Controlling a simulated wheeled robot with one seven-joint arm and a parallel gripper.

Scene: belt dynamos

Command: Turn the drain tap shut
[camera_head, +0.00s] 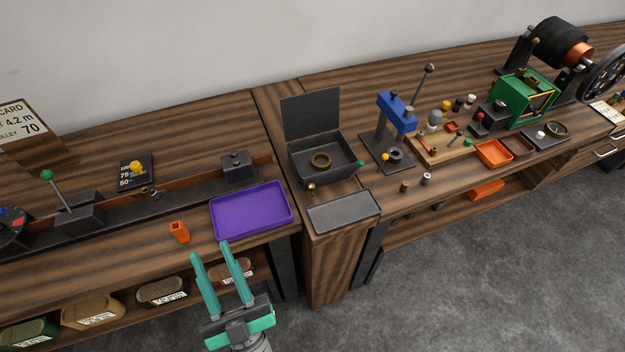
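A dark open-lidded basin (322,168) stands on the bench near the middle, with a brass ring (321,160) inside. A small brass fitting (311,188) sits at its front left. A small green knob (361,163) is at its right side. Either could be the drain tap; I cannot tell which, nor how it is turned. My gripper (209,249) is at lower centre, in front of the bench edge. Its two teal fingers are apart with nothing visible between them. It is left of and nearer than the basin, touching neither small part.
A purple tray (251,210) and an orange holder (179,232) lie near the front edge. A grey tray (343,212) is in front of the basin. A blue press (397,112) stands right of it. Bins fill the lower shelf. The floor at right is clear.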

